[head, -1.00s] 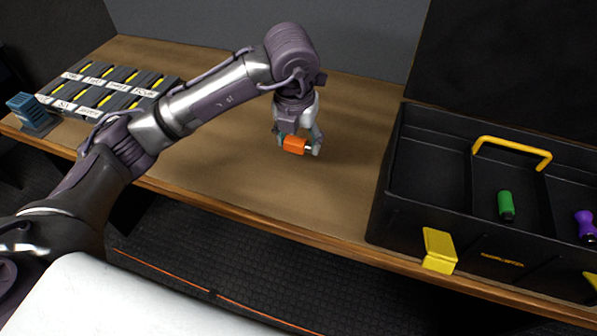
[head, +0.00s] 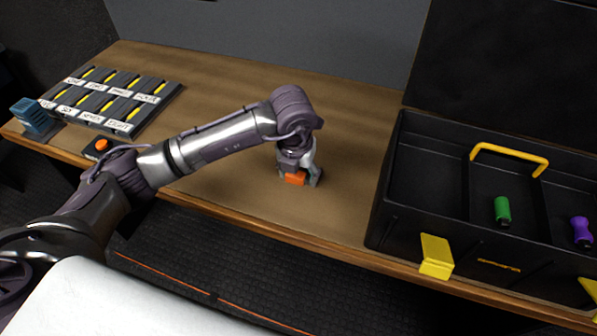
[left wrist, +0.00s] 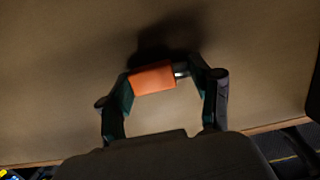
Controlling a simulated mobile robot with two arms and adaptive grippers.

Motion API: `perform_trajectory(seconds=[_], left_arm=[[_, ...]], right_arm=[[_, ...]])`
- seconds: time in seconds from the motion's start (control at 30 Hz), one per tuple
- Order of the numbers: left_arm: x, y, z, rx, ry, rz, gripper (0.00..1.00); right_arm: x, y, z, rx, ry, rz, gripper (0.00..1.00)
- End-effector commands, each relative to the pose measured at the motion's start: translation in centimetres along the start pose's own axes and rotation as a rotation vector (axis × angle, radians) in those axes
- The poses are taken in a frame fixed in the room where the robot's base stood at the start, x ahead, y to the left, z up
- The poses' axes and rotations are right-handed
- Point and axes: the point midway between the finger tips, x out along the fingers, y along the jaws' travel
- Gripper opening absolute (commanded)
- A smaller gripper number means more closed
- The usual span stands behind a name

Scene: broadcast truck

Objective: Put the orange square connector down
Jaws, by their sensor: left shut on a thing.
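The orange square connector (head: 295,179) is between the fingers of my left gripper (head: 299,180), low at the wooden table top. In the left wrist view the orange connector (left wrist: 152,78) lies sideways across the fingers, with a short metal end at its right. The left gripper (left wrist: 165,82) is shut on it there, one finger at each end. A dark shadow lies close by on the wood. I cannot tell whether the connector touches the table. My right gripper does not show.
A black toolbox (head: 400,220) with a yellow handle (head: 510,150) stands at the right, holding a green item (head: 502,210) and a purple item (head: 581,231). A labelled panel (head: 112,97), a blue block (head: 35,115) and a box with an orange top (head: 101,145) are at the left. The wood around the gripper is clear.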

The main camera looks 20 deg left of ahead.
Motion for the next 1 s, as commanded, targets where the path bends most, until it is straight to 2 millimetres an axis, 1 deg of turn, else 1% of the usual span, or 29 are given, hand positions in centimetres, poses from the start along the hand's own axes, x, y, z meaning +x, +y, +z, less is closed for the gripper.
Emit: perform_trajectory(seconds=[0.03,0.1,0.17,0.47,0.57,0.6,0.67,0.77,1.0], left_arm=[[0.1,0.0,0.0,0.000,0.000,0.000,0.69],[0.0,0.0,0.0,0.000,0.000,0.000,0.80],[0.0,0.0,0.0,0.000,0.000,0.000,0.89],[0.0,0.0,0.0,0.000,0.000,0.000,0.89],[-0.6,0.0,0.1,0.000,0.000,0.000,0.89],[-0.8,0.0,0.1,0.000,-0.002,0.000,0.89],[-1.6,0.0,0.1,0.000,-0.003,-0.001,0.89],[-3.6,0.0,0.1,0.002,-0.006,-0.001,0.89],[-8.8,0.0,0.1,0.000,-0.005,-0.001,0.89]], right_arm=[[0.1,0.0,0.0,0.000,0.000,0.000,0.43],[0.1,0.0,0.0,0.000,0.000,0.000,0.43],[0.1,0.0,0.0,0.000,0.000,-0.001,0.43],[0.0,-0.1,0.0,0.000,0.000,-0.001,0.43],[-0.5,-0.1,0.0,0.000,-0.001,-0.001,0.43],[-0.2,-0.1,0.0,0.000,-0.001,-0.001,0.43],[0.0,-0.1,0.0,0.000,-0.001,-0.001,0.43],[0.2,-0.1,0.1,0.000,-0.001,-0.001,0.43],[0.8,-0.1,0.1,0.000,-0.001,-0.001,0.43]])
